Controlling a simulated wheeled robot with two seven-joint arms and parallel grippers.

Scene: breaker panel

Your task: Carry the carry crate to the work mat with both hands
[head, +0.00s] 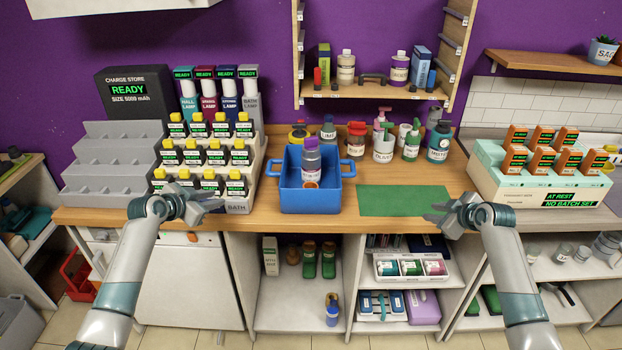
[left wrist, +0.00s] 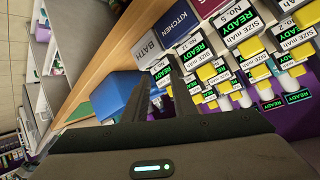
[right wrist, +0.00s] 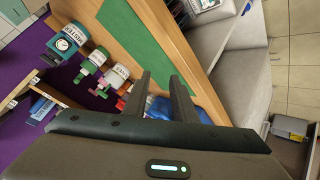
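The blue carry crate (head: 310,199) stands on the wooden counter, left of the green work mat (head: 391,201). My left gripper (head: 214,205) is open and empty, in front of the battery rack, left of the crate. My right gripper (head: 434,212) is open and empty at the mat's right front edge. The crate shows partly in the left wrist view (left wrist: 118,91). The mat lies flat and bare in the right wrist view (right wrist: 135,35).
A stepped rack of yellow-capped batteries (head: 205,155) stands left of the crate. Several bottles and cans (head: 384,147) stand behind the crate and mat. A mint-coloured charger box (head: 540,190) is at the right. Open shelves (head: 290,290) lie below the counter edge.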

